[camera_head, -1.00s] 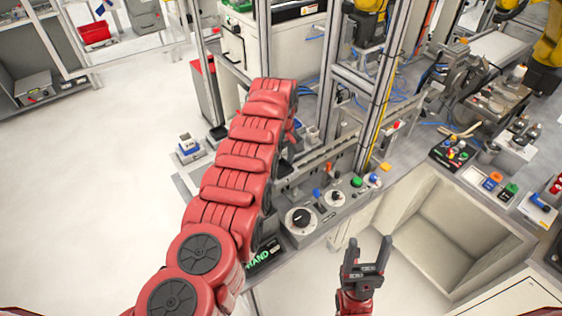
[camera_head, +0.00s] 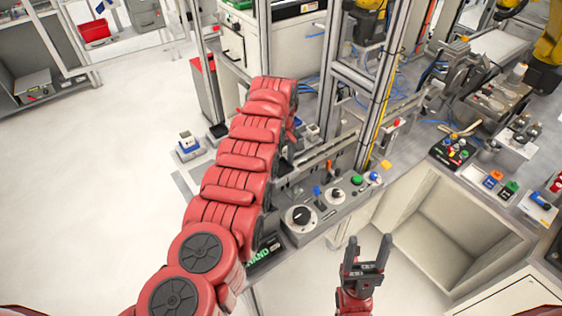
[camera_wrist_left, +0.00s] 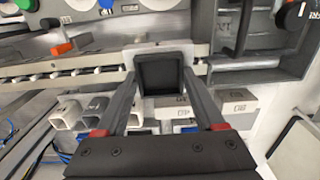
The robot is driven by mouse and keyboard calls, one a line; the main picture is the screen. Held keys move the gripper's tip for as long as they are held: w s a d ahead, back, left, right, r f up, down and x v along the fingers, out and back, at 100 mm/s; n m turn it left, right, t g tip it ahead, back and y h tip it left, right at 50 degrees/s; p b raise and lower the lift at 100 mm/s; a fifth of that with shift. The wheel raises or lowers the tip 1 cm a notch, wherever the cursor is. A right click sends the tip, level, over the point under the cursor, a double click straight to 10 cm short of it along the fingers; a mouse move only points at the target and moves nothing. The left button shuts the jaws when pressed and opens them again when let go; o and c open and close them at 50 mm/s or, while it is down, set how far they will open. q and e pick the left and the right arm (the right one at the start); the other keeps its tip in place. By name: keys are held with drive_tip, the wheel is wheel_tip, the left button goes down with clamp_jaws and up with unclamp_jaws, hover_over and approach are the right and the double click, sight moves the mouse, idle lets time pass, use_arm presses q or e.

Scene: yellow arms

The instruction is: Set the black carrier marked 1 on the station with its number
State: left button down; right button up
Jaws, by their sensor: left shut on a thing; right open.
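My left gripper (camera_wrist_left: 164,76) is shut on a black square carrier (camera_wrist_left: 160,74), which sits between its fingertips in the left wrist view. Its number is not readable. A pale grey plate or block lies just behind the carrier; I cannot tell whether they touch. In the head view my red left arm hides this gripper and carrier. My right gripper (camera_head: 369,242) is open and empty, with its fingers pointing up, in front of the control panel. I cannot make out which station bears the number 1.
A rail (camera_wrist_left: 85,79) runs across the wrist view, with pale square holders (camera_wrist_left: 67,112) below it. The panel (camera_head: 318,215) has knobs and coloured buttons. A blue-and-white block (camera_head: 188,146) stands left of my arm. An open grey bin (camera_head: 455,225) is at right.

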use_arm(q)
drive_tip(key=shift+f, duration=0.3)
idle(0.4)
drive_tip(key=shift+f+b, duration=0.35)
drive_tip(key=shift+b, duration=0.1)
unclamp_jaws()
drive_tip(key=shift+r, duration=0.15)
drive_tip(key=shift+r+p, duration=0.7)
drive_tip(key=shift+r, duration=0.35)
drive_tip(key=shift+r+p, duration=0.3)
drive_tip(key=shift+r, duration=2)
